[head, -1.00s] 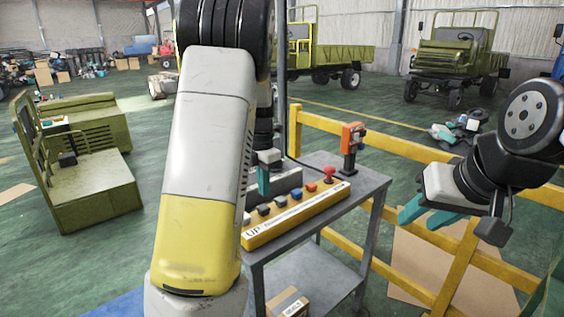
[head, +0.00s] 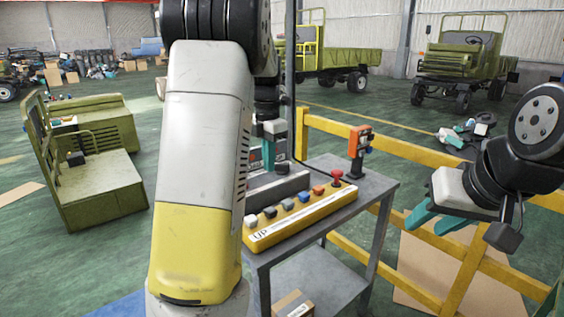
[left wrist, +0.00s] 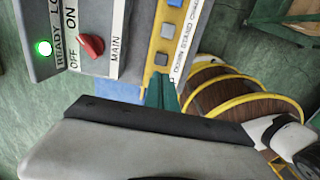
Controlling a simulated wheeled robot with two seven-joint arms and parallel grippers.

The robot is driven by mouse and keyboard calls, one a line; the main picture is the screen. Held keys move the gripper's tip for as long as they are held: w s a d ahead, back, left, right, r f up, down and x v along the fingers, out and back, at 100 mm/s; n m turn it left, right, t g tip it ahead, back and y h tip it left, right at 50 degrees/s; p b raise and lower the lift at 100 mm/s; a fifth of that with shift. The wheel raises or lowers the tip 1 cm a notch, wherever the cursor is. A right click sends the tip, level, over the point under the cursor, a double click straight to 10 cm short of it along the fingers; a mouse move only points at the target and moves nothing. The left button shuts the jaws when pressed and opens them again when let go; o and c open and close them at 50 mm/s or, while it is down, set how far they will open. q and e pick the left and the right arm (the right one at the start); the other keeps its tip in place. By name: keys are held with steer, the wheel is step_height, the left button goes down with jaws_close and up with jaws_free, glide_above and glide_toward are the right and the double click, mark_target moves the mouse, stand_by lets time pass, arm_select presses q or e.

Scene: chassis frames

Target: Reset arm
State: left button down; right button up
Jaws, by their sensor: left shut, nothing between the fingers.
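My left gripper (head: 268,155) is shut and empty. It is pointed downward above the work table (head: 370,190), partly hidden behind my own left arm in the head view. In the left wrist view its teal fingertips (left wrist: 162,93) are together, overlapping the edge of the yellow button box (left wrist: 148,75) in the picture. The yellow button box (head: 300,218) marked UP has several coloured buttons and a red knob on top. My right gripper (head: 435,216) is at the right, its teal fingers apart and empty, over the yellow railing.
A panel with a red switch (left wrist: 91,45) and a lit green lamp (left wrist: 43,48) shows in the left wrist view. A yellow railing (head: 400,147) runs behind the table. An orange device (head: 360,140) stands at the table's back.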

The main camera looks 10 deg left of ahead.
arm_select(q)
steer(key=shift+s, duration=0.1)
steer(key=s+d+r+m+t, duration=0.1)
steer(key=s+d+m+t, duration=0.1)
steer(key=s+m, duration=0.6)
steer(key=s+d+r+m+t+h, duration=0.1)
steer(key=s+d+m+t, duration=0.1)
steer(key=s+m, duration=0.6)
steer(key=s+d+r+m+t+h, duration=0.1)
steer(key=s+d+m+t, duration=0.1)
steer(key=s+m, duration=0.6)
steer(key=m, duration=0.5)
steer(key=shift+s+d+r, duration=0.25)
steer(key=shift+s+r, duration=0.1)
steer(key=shift+s, duration=0.05)
